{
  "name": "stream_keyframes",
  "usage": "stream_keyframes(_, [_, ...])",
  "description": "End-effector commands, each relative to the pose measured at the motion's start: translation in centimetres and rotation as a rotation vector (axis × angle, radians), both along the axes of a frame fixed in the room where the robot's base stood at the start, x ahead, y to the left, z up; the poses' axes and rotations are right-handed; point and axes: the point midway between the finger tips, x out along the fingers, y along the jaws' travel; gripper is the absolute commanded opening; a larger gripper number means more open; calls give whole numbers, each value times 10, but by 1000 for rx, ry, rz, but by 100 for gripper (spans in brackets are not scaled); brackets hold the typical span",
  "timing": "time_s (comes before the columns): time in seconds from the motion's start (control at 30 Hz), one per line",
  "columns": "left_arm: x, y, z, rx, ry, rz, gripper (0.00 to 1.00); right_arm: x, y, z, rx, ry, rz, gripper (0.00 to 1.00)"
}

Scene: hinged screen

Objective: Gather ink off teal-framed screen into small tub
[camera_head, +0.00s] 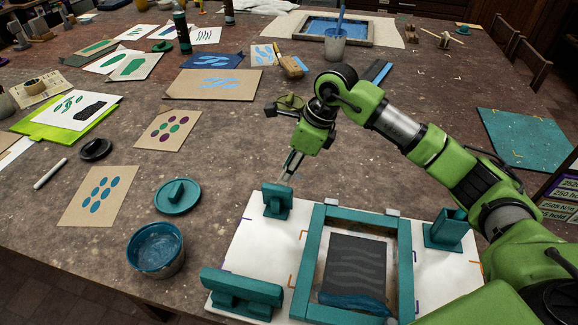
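The teal-framed screen (305,262) lies on a white board in the front middle. Its mesh (357,262) is dark grey with wavy bands. A band of blue ink (355,301) lies along the mesh's near end. The small tub (178,262), round with a teal inside, stands open to the left of the board. A teal lid (177,195) with a bar handle lies behind it. My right gripper (287,174) points down, behind the screen's far left corner and near a teal block. I see nothing held in it, but its finger gap is unclear. My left gripper is out of view.
Teal blocks (277,201) stand on the white board (250,235) around the screen; one sits front left, another right. Printed cards (95,195) and a green clipboard (35,130) lie at left.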

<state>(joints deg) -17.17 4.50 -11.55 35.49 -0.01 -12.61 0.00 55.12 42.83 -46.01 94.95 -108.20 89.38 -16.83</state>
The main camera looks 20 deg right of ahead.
Motion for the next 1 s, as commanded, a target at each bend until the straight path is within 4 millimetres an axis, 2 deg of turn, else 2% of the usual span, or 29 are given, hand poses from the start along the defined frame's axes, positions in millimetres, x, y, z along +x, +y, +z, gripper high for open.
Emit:
stream_keyframes(0.27, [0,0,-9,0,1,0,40,2,1,-16,-11,5,-2,28])
stream_keyframes(0.73, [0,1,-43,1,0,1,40,15,20,-79,-9,4,-2,28])
stream_keyframes(0.77, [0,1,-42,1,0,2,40,16,20,-78,-9,2,-2,25])
stream_keyframes(0.8, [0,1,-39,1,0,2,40,16,19,-74,-10,1,-3,15])
stream_keyframes(0.87, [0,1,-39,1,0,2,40,15,19,-74,-10,1,-3,0])
stream_keyframes(0.97, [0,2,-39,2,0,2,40,15,19,-74,-9,2,-2,0])
stream_keyframes(1.0, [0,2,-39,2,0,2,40,15,19,-74,-9,2,-2,8])
